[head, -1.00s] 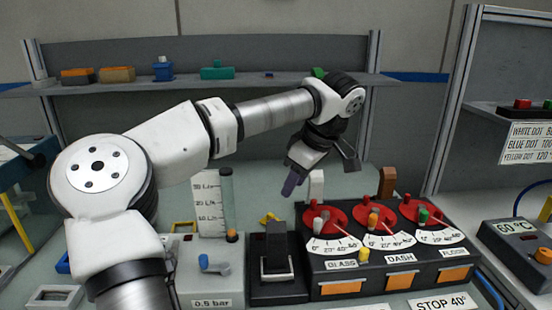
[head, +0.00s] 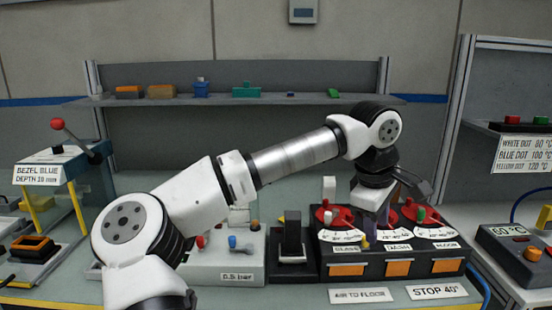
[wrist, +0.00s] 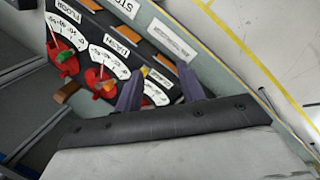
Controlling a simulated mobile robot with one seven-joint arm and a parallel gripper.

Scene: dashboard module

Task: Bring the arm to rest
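My arm stretches from the lower left across the head view, with its wrist bent downward at the right. My gripper (head: 372,232) points down at the dial panel (head: 390,262), over the area between the GLASS and DASH dials. The wrist view shows my gripper (wrist: 160,75) with two purple fingers apart and nothing held between them. A red dial with a yellow knob part lies beyond the fingertips and is partly hidden. I cannot tell whether the fingers touch the panel.
A black rocker-like block (head: 292,238) and a grey 0.5 bar box (head: 235,268) stand left of the panel. A 60 °C box (head: 520,255) stands at the right. A shelf (head: 290,101) with small parts runs behind. A lever station (head: 60,165) stands at the left.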

